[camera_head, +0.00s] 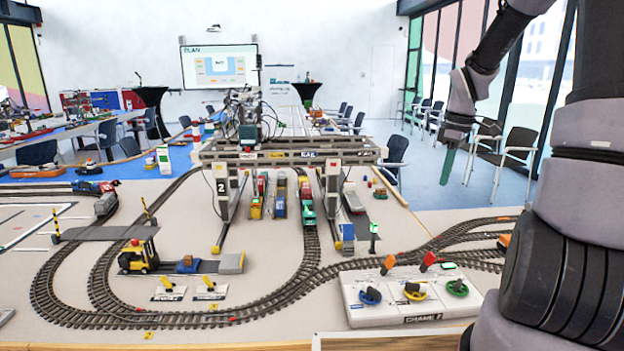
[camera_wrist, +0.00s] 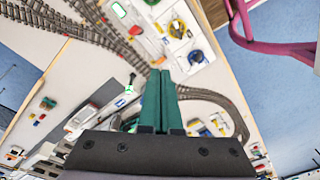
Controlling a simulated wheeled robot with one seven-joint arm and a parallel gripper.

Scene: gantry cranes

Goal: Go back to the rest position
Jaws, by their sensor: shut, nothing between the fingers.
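My gripper (camera_head: 446,166) hangs at the right of the head view, with its dark green fingers pointing down. It is raised in the air, with chairs and the blue floor showing behind it. In the wrist view the two green fingers (camera_wrist: 160,76) lie side by side against each other, with nothing between them. My arm fills the right side of the head view and hides part of the table's right end.
A gantry crane (camera_head: 290,153) stands mid-table over toy trains and curved tracks. A white control panel (camera_head: 410,296) with coloured knobs sits at the front right. A yellow forklift (camera_head: 138,258) stands at the left. A purple chair part (camera_wrist: 262,42) shows in the wrist view.

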